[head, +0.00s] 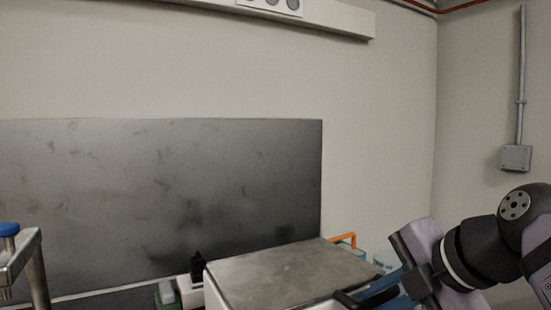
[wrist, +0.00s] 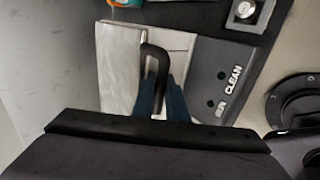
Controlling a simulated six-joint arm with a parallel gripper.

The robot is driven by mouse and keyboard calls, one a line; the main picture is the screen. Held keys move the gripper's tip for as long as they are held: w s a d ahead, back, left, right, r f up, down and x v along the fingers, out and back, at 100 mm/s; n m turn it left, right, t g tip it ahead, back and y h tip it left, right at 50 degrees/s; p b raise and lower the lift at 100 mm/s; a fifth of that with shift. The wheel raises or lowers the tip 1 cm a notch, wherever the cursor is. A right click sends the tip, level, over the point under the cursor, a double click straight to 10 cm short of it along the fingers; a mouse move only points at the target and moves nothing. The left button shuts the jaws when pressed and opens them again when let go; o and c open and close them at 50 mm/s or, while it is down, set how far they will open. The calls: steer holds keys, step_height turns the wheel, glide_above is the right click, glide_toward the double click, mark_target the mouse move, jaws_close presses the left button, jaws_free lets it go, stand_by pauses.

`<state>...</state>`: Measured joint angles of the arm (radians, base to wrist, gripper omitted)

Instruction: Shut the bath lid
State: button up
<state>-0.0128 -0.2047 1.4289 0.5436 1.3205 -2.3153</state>
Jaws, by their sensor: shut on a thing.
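The bath lid (head: 290,270) is a flat grey metal plate on top of a white-sided box at the bottom centre of the head view. It also shows as a pale metal panel (wrist: 120,65) in the wrist view. A black bar handle (wrist: 151,62) is at its edge. My gripper (head: 372,293) is at the lid's right front edge, and its blue fingers (wrist: 160,92) are shut on the handle. The lid looks nearly level in the head view. I cannot tell whether any gap is left beneath it.
A dark panel with "CLEAN" lettering (wrist: 225,85) and a round knob (wrist: 243,9) are beside the lid. An orange-handled item (head: 344,239) stands behind it. A metal frame with a blue knob (head: 9,229) is at far left. A dark board (head: 150,190) backs the bench.

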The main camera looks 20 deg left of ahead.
steer(key=shift+o, duration=0.3)
steer(key=shift+s+f+b, duration=0.1)
steer(key=shift+f+b, duration=0.4)
steer(key=shift+f, duration=0.2)
steer(key=shift+o, duration=0.2)
steer(key=shift+d, duration=0.1)
steer(key=o, duration=0.6)
steer(key=shift+d, duration=0.1)
steer(key=shift+o, duration=0.2)
steer(key=shift+r, duration=0.1)
steer(key=shift+r, duration=0.1)
steer(key=shift+r, duration=0.1)
steer(key=shift+s+d+r+p, duration=0.2)
steer(key=shift+r+p, duration=0.1)
steer(key=shift+r, duration=0.15)
steer(key=shift+p+v, duration=0.95)
steer(key=shift+v, duration=1.9)
